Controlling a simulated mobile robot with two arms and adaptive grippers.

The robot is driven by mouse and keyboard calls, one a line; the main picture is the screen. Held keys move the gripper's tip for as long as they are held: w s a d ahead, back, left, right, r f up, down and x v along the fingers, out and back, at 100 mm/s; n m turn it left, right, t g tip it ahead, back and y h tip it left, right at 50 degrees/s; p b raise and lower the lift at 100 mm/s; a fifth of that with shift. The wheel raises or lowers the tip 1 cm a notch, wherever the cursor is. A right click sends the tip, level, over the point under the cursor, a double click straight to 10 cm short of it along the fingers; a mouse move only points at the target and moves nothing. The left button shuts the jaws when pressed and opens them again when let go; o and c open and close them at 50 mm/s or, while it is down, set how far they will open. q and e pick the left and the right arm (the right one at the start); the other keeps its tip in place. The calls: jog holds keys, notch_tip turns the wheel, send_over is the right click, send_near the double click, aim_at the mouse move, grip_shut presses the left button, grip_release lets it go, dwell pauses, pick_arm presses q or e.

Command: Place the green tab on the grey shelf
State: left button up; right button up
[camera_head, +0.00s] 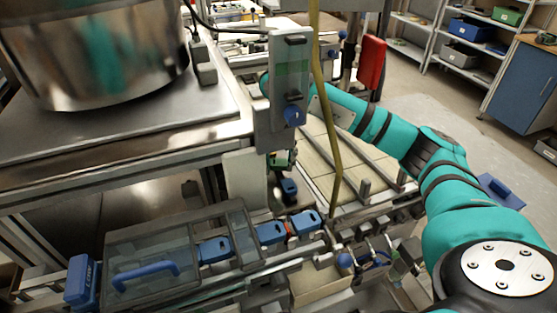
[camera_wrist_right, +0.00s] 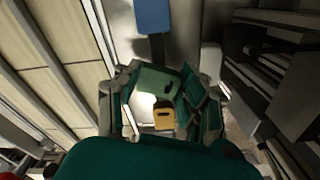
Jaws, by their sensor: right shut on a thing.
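My right gripper (camera_head: 279,164) hangs low behind the upright grey panel, which hides most of the wrist. In the right wrist view my right gripper (camera_wrist_right: 162,112) is shut on the pale green tab (camera_wrist_right: 152,80), which has a dark slot. In the head view a small green patch (camera_head: 284,157) shows at the gripper, partly hidden. A tan piece (camera_wrist_right: 164,117) with a dark slot shows just below the green tab in the wrist view. I cannot tell which surface is the grey shelf; grey shelving (camera_head: 464,48) stands at the back right. My left gripper is not in view.
The grey panel (camera_head: 290,60) with a blue knob stands close to my right arm. A yellow hose (camera_head: 323,85) hangs in front. Blue blocks (camera_head: 271,233) line a rail below, beside a clear cover (camera_head: 165,254). A large metal drum (camera_head: 95,50) stands at left.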

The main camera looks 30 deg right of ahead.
aim_at(279, 164)
jog(key=shift+f, duration=0.1)
jog(key=shift+f+b, duration=0.5)
jog(key=shift+b, duration=0.05)
jog(key=o, duration=1.2)
jog(key=shift+r, duration=0.1)
notch_tip(279, 164, up, 12)
jog(key=shift+s, duration=0.15)
